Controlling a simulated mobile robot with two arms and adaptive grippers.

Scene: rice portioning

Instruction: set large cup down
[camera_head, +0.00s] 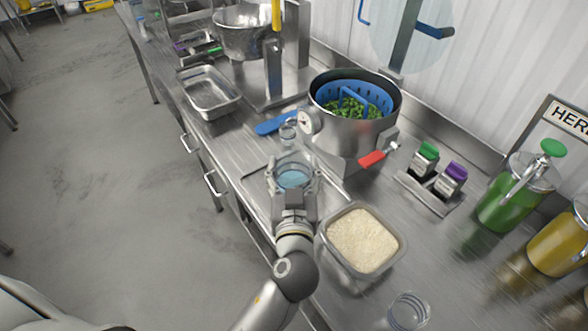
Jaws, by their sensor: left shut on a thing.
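My left gripper (292,181) is shut around a clear cup (292,161), which I take to be the large cup. The cup looks upright, with a bluish tint inside, over a flat metal tray (250,181) on the steel counter. I cannot tell whether its base touches the tray. The gripper's fingers and body hide its lower part. My right gripper is not in view.
A tub of rice (331,241) is close to the right of my arm. A steel pot (343,139) with a red-handled tap stands behind. Another clear cup (408,311) is at the front right.

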